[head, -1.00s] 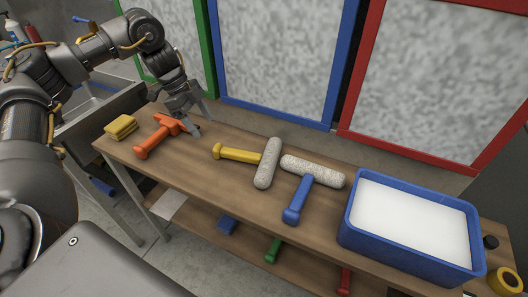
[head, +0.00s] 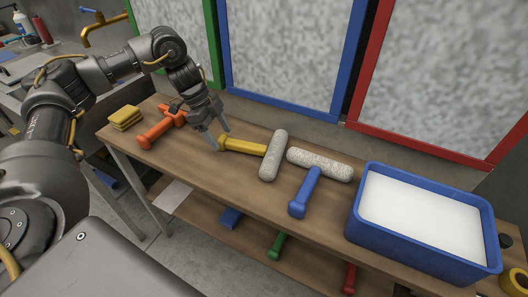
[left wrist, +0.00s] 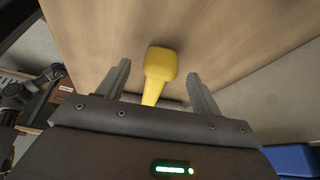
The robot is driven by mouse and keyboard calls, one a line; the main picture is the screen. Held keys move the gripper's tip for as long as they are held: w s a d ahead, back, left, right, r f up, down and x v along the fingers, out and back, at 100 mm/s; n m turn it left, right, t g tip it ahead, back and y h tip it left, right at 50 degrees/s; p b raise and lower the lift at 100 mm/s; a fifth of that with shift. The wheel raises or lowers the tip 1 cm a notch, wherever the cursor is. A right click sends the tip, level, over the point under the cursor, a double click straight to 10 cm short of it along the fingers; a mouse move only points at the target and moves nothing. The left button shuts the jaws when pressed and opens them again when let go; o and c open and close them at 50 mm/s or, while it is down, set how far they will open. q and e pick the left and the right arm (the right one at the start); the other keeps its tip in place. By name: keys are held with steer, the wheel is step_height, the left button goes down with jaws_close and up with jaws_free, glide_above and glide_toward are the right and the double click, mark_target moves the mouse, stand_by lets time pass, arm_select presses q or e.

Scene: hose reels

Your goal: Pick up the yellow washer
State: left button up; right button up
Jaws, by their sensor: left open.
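The yellow washer lies on the wooden bench, its yellow handle (head: 243,147) pointing left and its grey fluffy roller (head: 273,156) at the right end. My left gripper (head: 220,139) is open at the free end of the handle. In the left wrist view the yellow handle (left wrist: 160,64) shows between the two spread fingers of the left gripper (left wrist: 159,70), with a gap on each side. I cannot tell whether the fingers are down around it or still above it. My right gripper is not in view.
An orange tool (head: 158,134) and yellow sponges (head: 125,117) lie left on the bench (head: 225,178). A blue-handled washer (head: 305,192) lies close right of the yellow one; its roller nearly meets the yellow washer's. A blue tub (head: 369,238) stands further right. Framed panes stand behind.

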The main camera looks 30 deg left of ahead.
arm_select(q)
steer(key=shift+x, duration=1.45)
steer(key=shift+d, duration=0.1)
steer(key=shift+c, duration=0.4)
steer(key=shift+r, duration=0.1)
steer(key=c, duration=1.1)
